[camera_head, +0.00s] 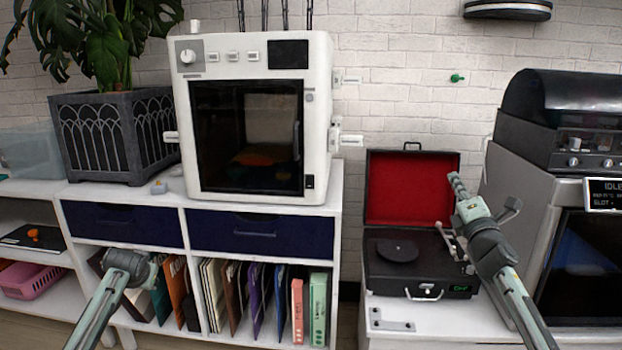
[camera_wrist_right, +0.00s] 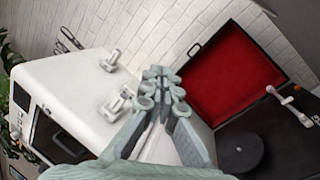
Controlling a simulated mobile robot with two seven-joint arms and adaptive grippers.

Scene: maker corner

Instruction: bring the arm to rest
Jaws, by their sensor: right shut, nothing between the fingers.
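My right gripper (camera_head: 455,180) is raised in front of the open record player, with its fingers shut and nothing between them. In the right wrist view its closed fingers (camera_wrist_right: 160,78) point up between the white machine and the red lid. My left arm (camera_head: 105,295) reaches in from the lower left, in front of the shelf. Its far end is dark and turned away, so I cannot tell how its jaws stand.
The record player (camera_head: 415,262) stands open on a white cabinet (camera_head: 400,335). A white oven-like machine (camera_head: 250,195) stands on the shelf unit, with a potted plant (camera_head: 110,135) to its left. A grey machine (camera_head: 510,195) is close on the right.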

